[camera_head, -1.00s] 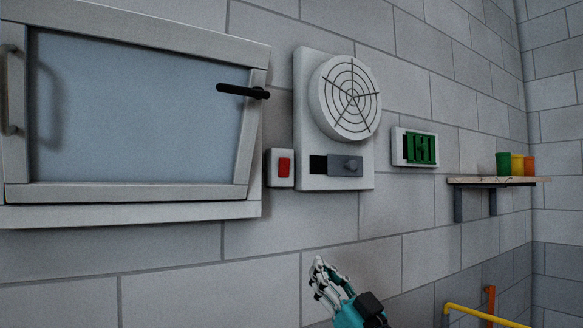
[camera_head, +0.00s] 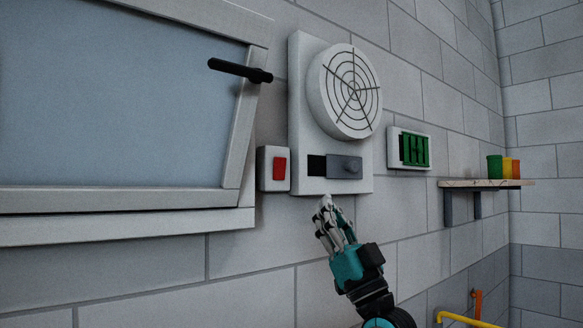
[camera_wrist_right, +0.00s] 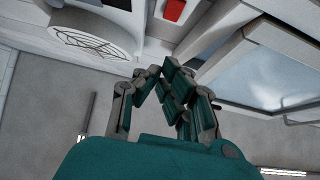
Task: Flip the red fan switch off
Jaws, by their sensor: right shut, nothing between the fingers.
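The red fan switch (camera_head: 280,168) is a red rocker on a small white box (camera_head: 266,169) on the wall, left of the fan panel. It also shows at the top of the right wrist view (camera_wrist_right: 174,10). My left gripper is not in view.
A framed window (camera_head: 110,110) with a black handle (camera_head: 240,71) is left of the switch. A grey slider (camera_head: 345,167) sits under the fan. A green-slatted vent (camera_head: 414,150) and a shelf (camera_head: 470,184) with coloured cups are to the right. The wall below is mostly clear.

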